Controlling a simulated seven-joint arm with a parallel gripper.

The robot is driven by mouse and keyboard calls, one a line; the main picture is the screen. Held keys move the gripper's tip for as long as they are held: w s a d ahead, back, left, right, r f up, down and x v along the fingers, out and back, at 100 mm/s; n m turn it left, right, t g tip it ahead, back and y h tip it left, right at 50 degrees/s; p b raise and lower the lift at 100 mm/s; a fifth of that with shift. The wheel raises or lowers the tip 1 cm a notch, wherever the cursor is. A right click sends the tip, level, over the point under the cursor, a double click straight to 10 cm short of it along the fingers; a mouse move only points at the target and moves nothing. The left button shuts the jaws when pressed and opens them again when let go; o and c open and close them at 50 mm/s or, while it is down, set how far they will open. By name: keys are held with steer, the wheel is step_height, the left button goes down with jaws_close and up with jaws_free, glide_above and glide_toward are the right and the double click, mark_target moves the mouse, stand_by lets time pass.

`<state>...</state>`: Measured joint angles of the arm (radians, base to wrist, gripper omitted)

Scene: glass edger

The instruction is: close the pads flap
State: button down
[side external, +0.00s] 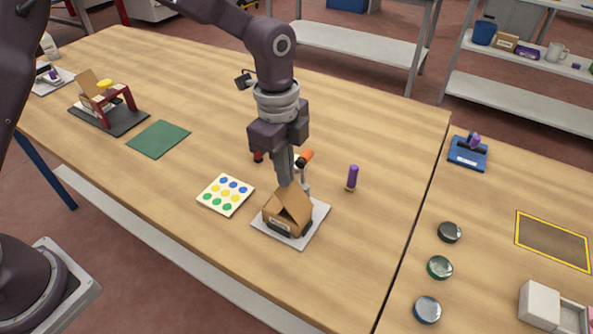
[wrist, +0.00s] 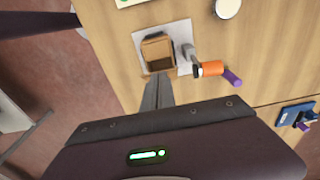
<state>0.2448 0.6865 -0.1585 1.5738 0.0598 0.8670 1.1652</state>
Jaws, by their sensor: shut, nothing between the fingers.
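A small cardboard box (side external: 288,222) with a dark band and a pale label sits on a light grey plate (side external: 262,228). The label is too small to read. Its brown flap (side external: 294,200) stands raised at an angle, so the box is open. In the wrist view the box (wrist: 157,48) shows a tan flap and a darker inside. My gripper (side external: 285,184) is shut and empty, pointing down just above the box at the raised flap. In the wrist view its fingertips (wrist: 160,79) lie at the box's near edge. I cannot tell whether they touch it.
An orange-handled tool (side external: 305,157) stands close behind the box, with a purple-handled one (side external: 352,176) to its right. A card of coloured dots (side external: 225,194) lies left of the box. A green mat (side external: 158,139) lies farther left. Several round tins (side external: 439,267) are on the right table.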

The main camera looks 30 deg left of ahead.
mark_target(270, 199)
steer(key=shift+a+f+h, duration=1.6)
steer(key=shift+f+h, duration=0.15)
steer(key=shift+f, duration=0.05)
steer(key=shift+a+f+h, duration=1.55)
steer(key=shift+f+h, duration=0.2)
steer(key=shift+f, duration=0.1)
steer(key=shift+d, duration=0.1)
